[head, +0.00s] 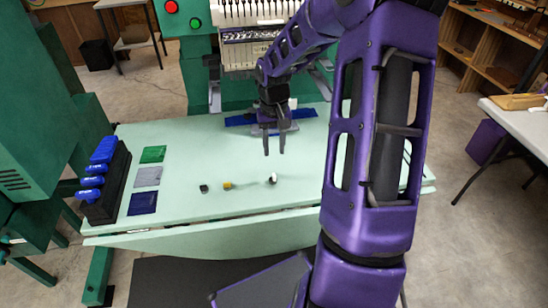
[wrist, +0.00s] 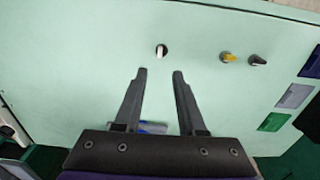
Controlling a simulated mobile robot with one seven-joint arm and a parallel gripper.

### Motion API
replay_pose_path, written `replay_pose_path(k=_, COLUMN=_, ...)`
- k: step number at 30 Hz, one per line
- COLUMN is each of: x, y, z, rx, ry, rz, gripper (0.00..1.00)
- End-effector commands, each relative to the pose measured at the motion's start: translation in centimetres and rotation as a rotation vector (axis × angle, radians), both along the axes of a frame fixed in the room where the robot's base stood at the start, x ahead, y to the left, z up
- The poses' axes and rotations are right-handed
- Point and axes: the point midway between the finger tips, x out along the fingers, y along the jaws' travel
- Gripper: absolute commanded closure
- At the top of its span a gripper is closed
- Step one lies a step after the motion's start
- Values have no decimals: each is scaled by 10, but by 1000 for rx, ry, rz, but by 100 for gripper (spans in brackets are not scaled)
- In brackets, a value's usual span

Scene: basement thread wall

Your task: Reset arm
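My gripper (head: 274,145) is open and empty over the pale green table (head: 225,205). Its two dark fingers also show in the wrist view (wrist: 160,72), spread apart with bare table between them. A small black and white object (head: 272,179) lies on the table just in front of the fingertips; in the wrist view it lies just beyond them (wrist: 162,50). My purple arm reaches across the right side of the head view and hides part of the table.
A yellow-tipped piece (head: 227,185) and a small dark piece (head: 204,188) lie left of centre. Green (head: 153,154), grey (head: 147,176) and blue (head: 142,203) squares lie beside a black rack (head: 108,195) with blue items. A green machine (head: 255,50) stands behind.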

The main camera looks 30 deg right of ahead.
Motion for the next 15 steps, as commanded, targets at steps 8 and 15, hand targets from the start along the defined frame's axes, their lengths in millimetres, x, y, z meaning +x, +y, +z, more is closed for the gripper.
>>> replay_pose_path(k=8, x=0, y=0, z=19, rx=0, ry=0, rz=0, gripper=60)
replay_pose_path(k=15, x=0, y=0, z=19, rx=0, ry=0, rz=0, gripper=60)
